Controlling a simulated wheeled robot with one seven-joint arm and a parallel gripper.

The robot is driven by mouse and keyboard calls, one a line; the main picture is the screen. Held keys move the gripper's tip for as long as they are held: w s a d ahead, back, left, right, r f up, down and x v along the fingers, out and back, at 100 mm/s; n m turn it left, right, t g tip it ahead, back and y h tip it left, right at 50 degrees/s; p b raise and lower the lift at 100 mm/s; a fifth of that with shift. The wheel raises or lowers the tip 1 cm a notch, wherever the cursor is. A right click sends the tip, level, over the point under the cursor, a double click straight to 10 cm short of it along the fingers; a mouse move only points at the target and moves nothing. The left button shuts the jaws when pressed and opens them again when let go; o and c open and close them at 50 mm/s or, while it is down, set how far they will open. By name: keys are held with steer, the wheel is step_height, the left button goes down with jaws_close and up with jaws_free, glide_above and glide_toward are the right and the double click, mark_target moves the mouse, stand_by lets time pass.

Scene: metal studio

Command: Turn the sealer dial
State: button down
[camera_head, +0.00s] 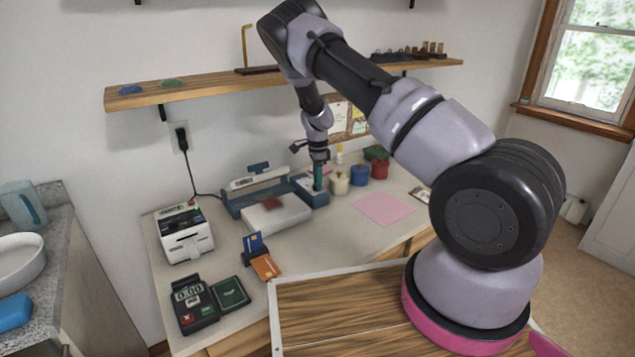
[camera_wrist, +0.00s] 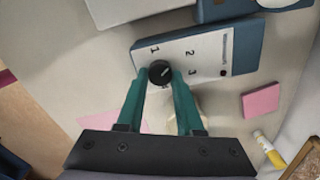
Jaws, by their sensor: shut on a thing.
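The sealer (camera_head: 262,190) is a blue and white machine on the desk, with a blue control box at its right end. In the wrist view the box's white panel (camera_wrist: 215,52) carries the numbers 1, 2 and 3. The round black dial (camera_wrist: 160,72) sits at the panel's edge near the 1. My gripper (camera_wrist: 160,78) has its two teal fingers closed on either side of the dial. In the head view my gripper (camera_head: 318,186) points down over the control box, and the dial is hidden. I cannot tell which number the dial points to.
White, blue and red pots (camera_head: 360,175) stand close to the right of my gripper. A pink sheet (camera_head: 383,208) lies in front of them. A label printer (camera_head: 185,234), a card holder (camera_head: 258,257) and a card terminal (camera_head: 193,303) stand on the left. A wooden shelf (camera_head: 215,86) runs above.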

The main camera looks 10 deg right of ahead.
steer(key=shift+m, duration=0.6)
steer(key=c, duration=0.5)
jaws_free()
steer(key=shift+c, duration=0.2)
step_height(320, 180, up, 11)
